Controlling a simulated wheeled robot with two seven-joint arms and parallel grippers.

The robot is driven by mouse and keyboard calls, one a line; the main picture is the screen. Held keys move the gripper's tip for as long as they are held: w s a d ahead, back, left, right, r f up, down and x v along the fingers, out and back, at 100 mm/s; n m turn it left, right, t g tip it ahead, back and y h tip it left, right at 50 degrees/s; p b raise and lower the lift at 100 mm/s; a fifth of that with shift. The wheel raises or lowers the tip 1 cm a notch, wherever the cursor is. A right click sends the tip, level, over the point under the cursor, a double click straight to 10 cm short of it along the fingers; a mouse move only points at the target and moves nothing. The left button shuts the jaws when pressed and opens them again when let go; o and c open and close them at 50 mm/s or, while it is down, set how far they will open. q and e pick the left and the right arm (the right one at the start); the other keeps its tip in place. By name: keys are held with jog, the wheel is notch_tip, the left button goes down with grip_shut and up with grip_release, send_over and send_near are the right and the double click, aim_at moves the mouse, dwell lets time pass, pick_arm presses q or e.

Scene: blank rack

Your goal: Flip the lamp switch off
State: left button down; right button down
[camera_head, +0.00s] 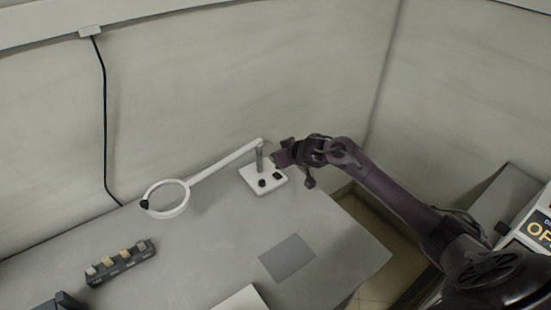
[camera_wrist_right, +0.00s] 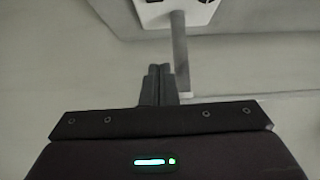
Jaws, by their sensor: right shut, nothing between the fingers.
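The lamp has a white ring head (camera_head: 167,212) on a long white arm, joined to a grey post (camera_head: 260,158) on a square white base (camera_head: 250,174). Two small dark controls sit on the base, one left (camera_head: 262,183) and one right (camera_head: 277,176); which is the switch I cannot tell. My right gripper (camera_head: 279,159) is beside the post, above the base's back right. In the right wrist view its fingers (camera_wrist_right: 160,70) are shut and empty, near the post (camera_wrist_right: 180,55); the base (camera_wrist_right: 175,14) is cut off at the top. Whether the lamp is lit is unclear.
A dark rack (camera_head: 122,264) with several small blocks stands on the grey table (camera_head: 205,255) at the left. A flat grey square (camera_head: 287,258) and a white sheet (camera_head: 241,299) lie in front. A black cable (camera_head: 105,120) hangs on the wall. A dark object is cut off at bottom left.

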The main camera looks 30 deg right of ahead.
jog(key=s+r, duration=0.4)
jog(key=r, duration=0.1)
jog(key=shift+d+r, duration=0.15)
jog(key=shift+d, duration=0.3)
